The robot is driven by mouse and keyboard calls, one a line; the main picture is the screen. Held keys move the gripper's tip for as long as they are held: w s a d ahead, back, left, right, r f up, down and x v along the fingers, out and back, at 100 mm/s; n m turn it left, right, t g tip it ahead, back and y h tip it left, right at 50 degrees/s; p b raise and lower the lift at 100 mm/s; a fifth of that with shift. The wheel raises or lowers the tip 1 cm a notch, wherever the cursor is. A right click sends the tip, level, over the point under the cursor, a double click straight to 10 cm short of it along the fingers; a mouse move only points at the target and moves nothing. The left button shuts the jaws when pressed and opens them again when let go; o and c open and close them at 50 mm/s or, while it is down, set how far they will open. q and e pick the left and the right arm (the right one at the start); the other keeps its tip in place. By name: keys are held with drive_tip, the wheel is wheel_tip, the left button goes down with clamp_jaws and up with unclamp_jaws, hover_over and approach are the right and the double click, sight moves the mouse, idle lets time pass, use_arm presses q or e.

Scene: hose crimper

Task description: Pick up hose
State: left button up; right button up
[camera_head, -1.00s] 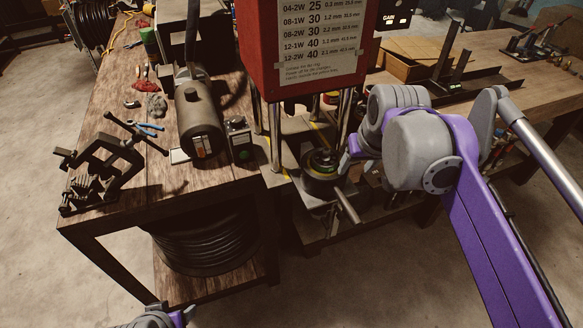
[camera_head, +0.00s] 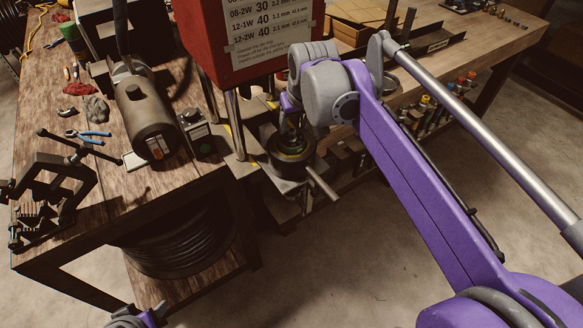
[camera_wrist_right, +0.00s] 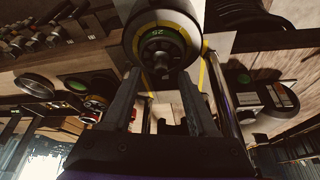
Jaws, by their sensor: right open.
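My right gripper (camera_head: 291,122) reaches from the right to the crimper, just above its round black die head (camera_head: 290,150). In the right wrist view my right gripper (camera_wrist_right: 160,108) is open, its two dark fingers on either side of an empty-looking gap. The die head with a green "25" (camera_wrist_right: 162,45) lies straight ahead of the fingertips. I cannot make out a separate hose between the fingers. A coil of black hose (camera_head: 175,245) lies on the shelf under the table. A pale rod (camera_head: 322,183) sticks out below the die head. Part of my left gripper (camera_head: 150,315) shows at the bottom edge; its fingers are unclear.
The red crimper housing (camera_head: 245,45) with its size chart stands over the die head on metal posts (camera_head: 235,125). A dark cylindrical motor (camera_head: 145,115), a small control box (camera_head: 197,135) and a black clamp vise (camera_head: 50,195) stand on the wooden table left. Blue pliers (camera_head: 88,134) lie nearby.

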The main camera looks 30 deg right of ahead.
sight(293, 131)
drive_tip(key=shift+x, duration=1.55)
clamp_jaws()
